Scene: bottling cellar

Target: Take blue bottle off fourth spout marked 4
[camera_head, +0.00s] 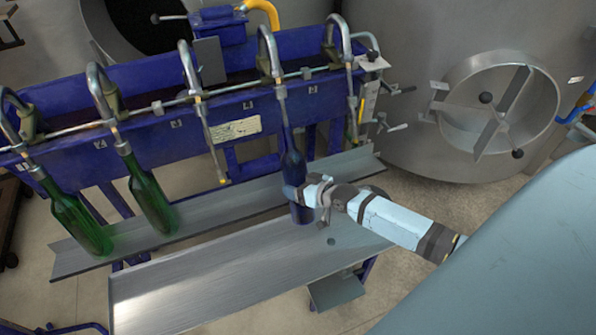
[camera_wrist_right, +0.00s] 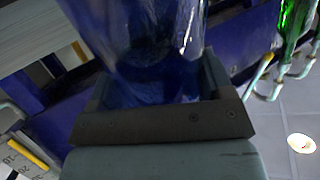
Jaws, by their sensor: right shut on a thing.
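The blue bottle (camera_head: 294,166) is upright under the fourth spout (camera_head: 266,52), counted from the left. The spout's tube (camera_head: 283,112) reaches down to the bottle's neck and seems to enter it. My right gripper (camera_head: 304,190) is shut around the bottle's lower body, coming from the right. In the right wrist view the blue bottle (camera_wrist_right: 135,45) fills the space between the jaws (camera_wrist_right: 160,100). Whether its base touches the shelf is hard to tell. The number marks on the blue beam are too small to read. My left gripper is out of view.
Two green bottles (camera_head: 72,215) (camera_head: 152,195) hang on the first and second spouts. The third spout (camera_head: 188,70) is empty. A steel shelf (camera_head: 215,195) runs beneath; a sloped metal tray (camera_head: 200,275) lies in front, bare. A large steel tank (camera_head: 420,90) stands right.

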